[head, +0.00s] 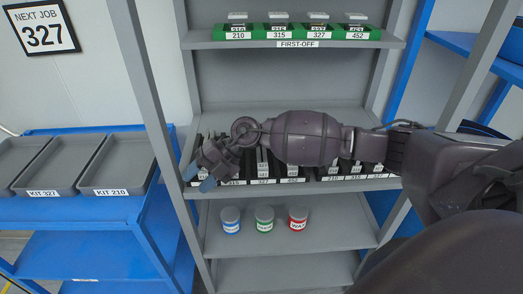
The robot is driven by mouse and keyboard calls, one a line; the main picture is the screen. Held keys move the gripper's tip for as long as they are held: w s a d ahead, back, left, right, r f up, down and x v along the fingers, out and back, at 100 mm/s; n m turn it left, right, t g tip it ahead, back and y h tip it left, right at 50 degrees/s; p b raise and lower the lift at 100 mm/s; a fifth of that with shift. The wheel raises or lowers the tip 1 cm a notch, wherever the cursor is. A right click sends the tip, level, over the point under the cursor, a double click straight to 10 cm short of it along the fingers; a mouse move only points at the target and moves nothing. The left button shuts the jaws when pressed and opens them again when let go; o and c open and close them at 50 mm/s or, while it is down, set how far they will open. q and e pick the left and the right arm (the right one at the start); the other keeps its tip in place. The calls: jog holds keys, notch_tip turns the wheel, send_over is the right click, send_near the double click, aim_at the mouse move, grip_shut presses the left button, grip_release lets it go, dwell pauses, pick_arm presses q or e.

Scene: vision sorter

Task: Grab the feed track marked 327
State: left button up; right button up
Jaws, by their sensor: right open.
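A row of dark feed tracks lies on the middle shelf, partly hidden behind my right arm. A track marked 327 (263,173) shows left of centre, between one marked 315 (236,177) and one marked 452 (292,173). Another track, seemingly marked 327 (377,170), is at the right end of the row. My right gripper (199,177) is open, with blue fingertips, at the left end of the shelf. It is left of both 327 tracks and apart from them. The left end of the row is hidden behind it. My left gripper is out of view.
A sign (42,28) reads NEXT JOB 327. The top shelf holds green FIRST-OFF stands (279,32) marked 210, 315, 327 and 452. Several cans (264,219) stand on a lower shelf. Grey kit trays (119,165) sit on a blue cart at left. Shelf posts flank my arm.

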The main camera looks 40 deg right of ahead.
jog(key=w+d+h, duration=0.1)
jog(key=d, duration=0.2)
jog(key=w+d+r+h, duration=0.1)
jog(key=d+h, duration=0.1)
jog(key=d, duration=0.1)
jog(key=w+d+h, duration=0.1)
jog(key=d+h, duration=0.1)
jog(key=d, duration=0.1)
jog(key=shift+w+d+r+g, duration=0.2)
jog(key=shift+d+g, duration=0.1)
jog(key=shift+g, duration=0.1)
jog(key=w+d+r+m+g+h, duration=0.1)
jog(key=d+r+h, duration=0.15)
jog(key=d, duration=0.35)
jog(key=w+d+r+m+h, duration=0.1)
jog(key=d+r+h, duration=0.15)
jog(key=d, duration=0.45)
jog(key=shift+h, duration=0.4)
jog(key=f, duration=1.1)
jog(key=shift+w+a+f, duration=0.1)
jog(key=shift+a, duration=0.1)
jog(key=shift+c, duration=0.3)
grip_shut()
